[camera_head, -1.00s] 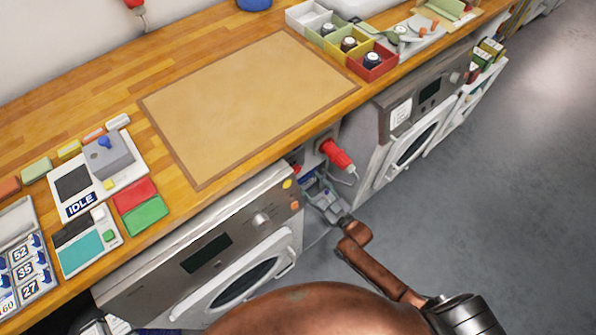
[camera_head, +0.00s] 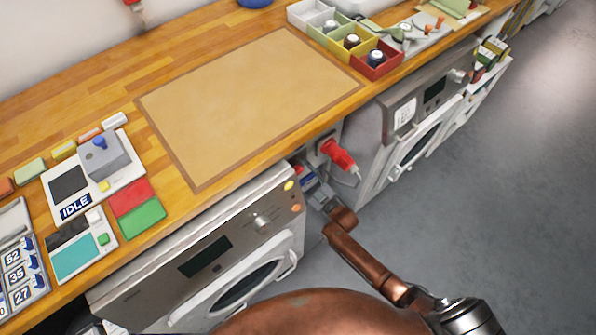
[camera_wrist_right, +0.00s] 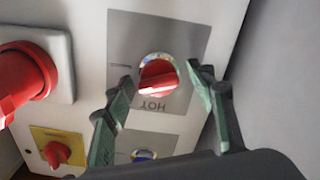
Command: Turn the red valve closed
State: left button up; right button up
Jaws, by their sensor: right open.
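The red valve knob (camera_wrist_right: 158,78) sits on a grey plate marked HOT in the right wrist view. A pale line marks the knob, which sits within a coloured ring. My right gripper (camera_wrist_right: 160,75) is open, with one green finger on each side of the knob; I cannot tell whether either touches it. In the head view my right gripper (camera_head: 316,188) reaches into the gap between two washing machines, and the knob cannot be made out clearly there. My left gripper is not in view.
A large red plug (camera_head: 337,154) sits close beside the gripper. The wrist view also shows a red switch on a yellow plate (camera_wrist_right: 62,136) and a blue knob (camera_wrist_right: 143,155). The wooden counter (camera_head: 100,95) lies above; washing machines (camera_head: 215,265) flank the gap.

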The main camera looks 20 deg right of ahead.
jog(key=shift+c, duration=0.2)
jog(key=c, duration=1.1)
jog(key=shift+r, duration=0.1)
jog(key=shift+c, duration=0.2)
jog(key=shift+r+m+p, duration=0.1)
jog(key=shift+m+p, duration=0.45)
jog(key=shift+m, duration=0.55)
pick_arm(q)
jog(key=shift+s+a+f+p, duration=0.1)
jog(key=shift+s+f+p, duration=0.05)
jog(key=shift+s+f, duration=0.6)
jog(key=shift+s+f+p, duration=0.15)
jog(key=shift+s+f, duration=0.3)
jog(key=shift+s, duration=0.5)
pick_arm(e)
jog(key=shift+m, duration=1.4)
jog(key=o, duration=1.2)
jog(key=shift+d+f, duration=0.1)
jog(key=shift+f, duration=0.1)
